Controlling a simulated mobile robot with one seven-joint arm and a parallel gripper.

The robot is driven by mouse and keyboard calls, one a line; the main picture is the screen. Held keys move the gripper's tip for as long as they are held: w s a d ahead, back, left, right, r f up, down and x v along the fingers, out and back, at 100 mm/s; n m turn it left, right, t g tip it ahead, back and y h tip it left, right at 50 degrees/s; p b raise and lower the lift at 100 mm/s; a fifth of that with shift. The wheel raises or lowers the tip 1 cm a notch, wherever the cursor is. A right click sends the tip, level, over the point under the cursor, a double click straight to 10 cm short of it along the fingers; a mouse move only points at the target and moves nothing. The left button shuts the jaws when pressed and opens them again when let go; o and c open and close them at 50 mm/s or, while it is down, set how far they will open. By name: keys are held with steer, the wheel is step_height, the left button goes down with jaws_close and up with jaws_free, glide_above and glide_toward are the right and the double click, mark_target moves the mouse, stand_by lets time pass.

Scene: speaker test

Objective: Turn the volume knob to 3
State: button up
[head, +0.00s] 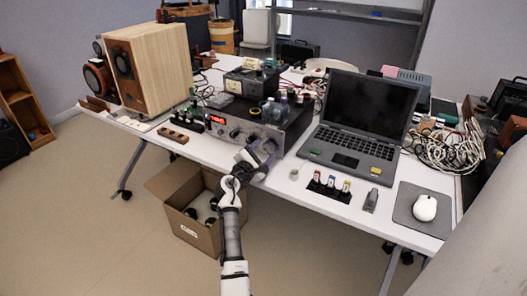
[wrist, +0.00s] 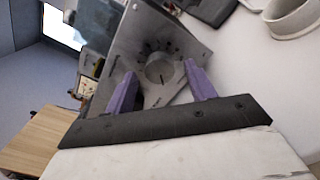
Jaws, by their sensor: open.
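The volume knob (wrist: 158,71) is a round silver dial on the metal front panel (wrist: 128,48) of the amplifier. Dark marks ring it, too small to read. A dark line shows on the knob's lower part in the wrist view. My gripper (wrist: 160,69) is open, with one purple finger on each side of the knob in the picture. I cannot tell whether the fingers touch it. In the head view my gripper (head: 264,150) is at the right part of the amplifier (head: 294,126) front and hides this knob. A red display (head: 217,119) glows on the front's left.
A laptop (head: 350,145) stands close to the right of the amplifier. Small bottles and a box (head: 249,83) sit on top of it. A wooden speaker (head: 160,65) stands at left. An open cardboard box (head: 190,230) is on the floor below the table edge.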

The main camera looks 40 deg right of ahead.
steer(key=shift+d, duration=0.2)
steer(key=c, duration=1)
steer(key=shift+o, duration=0.2)
steer(key=shift+f+b, duration=0.15)
steer(key=shift+b, duration=0.25)
